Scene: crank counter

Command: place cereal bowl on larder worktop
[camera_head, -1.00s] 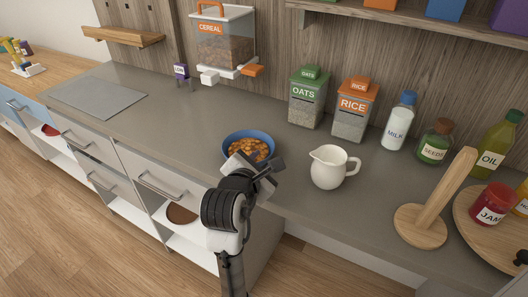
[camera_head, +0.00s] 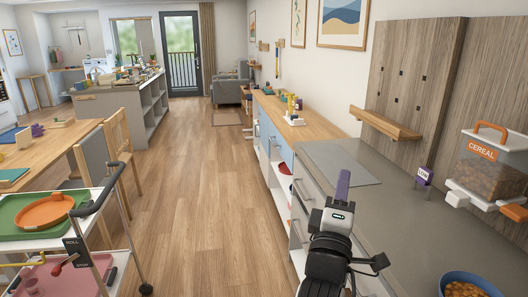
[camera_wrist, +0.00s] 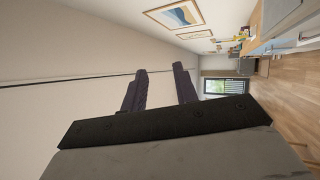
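The blue cereal bowl (camera_head: 468,280) with orange-brown cereal stands on the grey counter (camera_head: 411,222) at the bottom right of the head view, partly cut off by the frame. My gripper (camera_head: 342,188) is raised left of the bowl, over the counter's front side and apart from the bowl. The wrist view shows its two dark fingers (camera_wrist: 160,80) spread with nothing between them. A wooden worktop (camera_head: 325,130) continues beyond the grey counter; I cannot tell which surface is the larder worktop.
A cereal dispenser (camera_head: 490,165) and a small purple-labelled item (camera_head: 424,176) stand at the back of the counter. A flat grey board (camera_head: 340,162) lies at its far end. A trolley (camera_head: 70,235) with trays is on the left. The wooden floor (camera_head: 205,190) between is clear.

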